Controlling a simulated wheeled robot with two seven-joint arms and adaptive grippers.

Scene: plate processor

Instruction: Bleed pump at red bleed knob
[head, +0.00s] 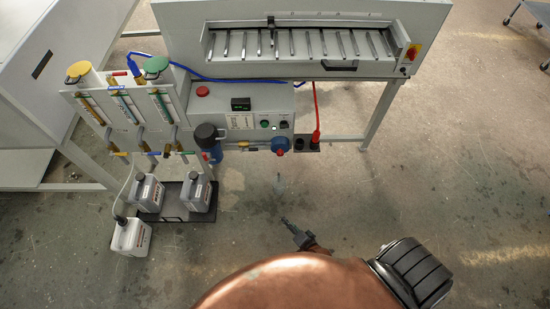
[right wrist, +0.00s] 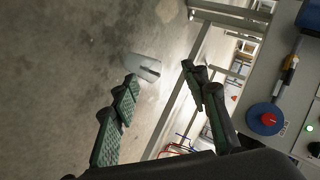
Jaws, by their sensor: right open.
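The pump shows in the head view as a blue round body (head: 283,146) low on the front of the grey processor. In the right wrist view it is a blue disc (right wrist: 262,113) with a red knob (right wrist: 268,119) at its centre, at the right edge. My right gripper (head: 291,227) is below the pump in the head view, clearly apart from it. In the right wrist view my right gripper (right wrist: 163,88) has its fingers spread with nothing between them. The pump lies right of the fingers there. My left gripper is not in view.
The processor (head: 290,70) stands on a grey frame. Left of the pump are a dark filter housing (head: 206,134), flow meters and grey canisters (head: 149,193) on a black tray. A red plug (head: 316,136) hangs right of the pump.

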